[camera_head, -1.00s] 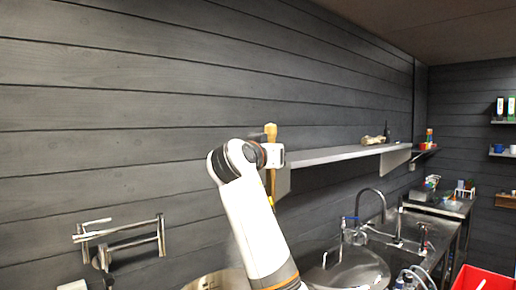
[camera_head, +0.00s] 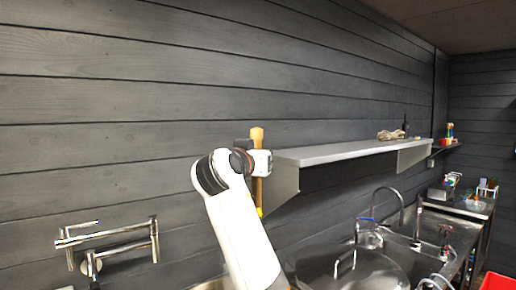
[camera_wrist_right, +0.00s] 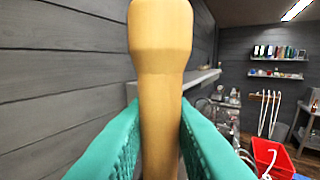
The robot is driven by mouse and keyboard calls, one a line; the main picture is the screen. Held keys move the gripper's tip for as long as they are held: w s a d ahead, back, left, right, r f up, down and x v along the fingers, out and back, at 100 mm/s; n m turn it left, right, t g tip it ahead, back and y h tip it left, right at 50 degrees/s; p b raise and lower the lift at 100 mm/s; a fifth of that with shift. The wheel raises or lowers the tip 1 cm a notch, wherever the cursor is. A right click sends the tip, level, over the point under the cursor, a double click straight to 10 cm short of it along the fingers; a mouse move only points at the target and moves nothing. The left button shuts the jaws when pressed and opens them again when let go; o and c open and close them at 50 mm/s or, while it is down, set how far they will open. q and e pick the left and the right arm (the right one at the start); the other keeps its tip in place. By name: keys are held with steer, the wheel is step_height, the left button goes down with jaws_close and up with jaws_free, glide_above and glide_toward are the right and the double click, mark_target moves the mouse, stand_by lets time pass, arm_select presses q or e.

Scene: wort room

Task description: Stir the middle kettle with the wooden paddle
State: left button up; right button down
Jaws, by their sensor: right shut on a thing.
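The wooden paddle (camera_head: 257,137) stands upright in my right gripper (camera_head: 259,164), in front of the dark plank wall. In the right wrist view, its pale handle (camera_wrist_right: 160,60) sits between the two teal fingers of my right gripper (camera_wrist_right: 160,135), which are shut on it. A sliver of an open kettle (camera_head: 208,285) shows at the bottom edge, mostly cut off and covered by my arm. A kettle with a steel lid (camera_head: 380,270) stands to its right. I cannot tell which is the middle one. My left gripper is not in view.
A grey wall shelf (camera_head: 345,151) runs just right of my right gripper. A folding wall tap (camera_head: 110,243) juts out at lower left. A curved steel tap (camera_head: 388,200) and a steel counter (camera_head: 465,207) are at the right. A red bin (camera_head: 497,282) is at lower right.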

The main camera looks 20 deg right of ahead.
mark_target(257, 207)
step_height(257, 207, down, 12)
steer(key=shift+f+b, duration=0.15)
steer(key=shift+b, duration=0.5)
step_height(257, 207, down, 23)
steer(key=b, duration=1.7)
steer(key=shift+b, duration=0.35)
steer(key=shift+d+f, duration=0.1)
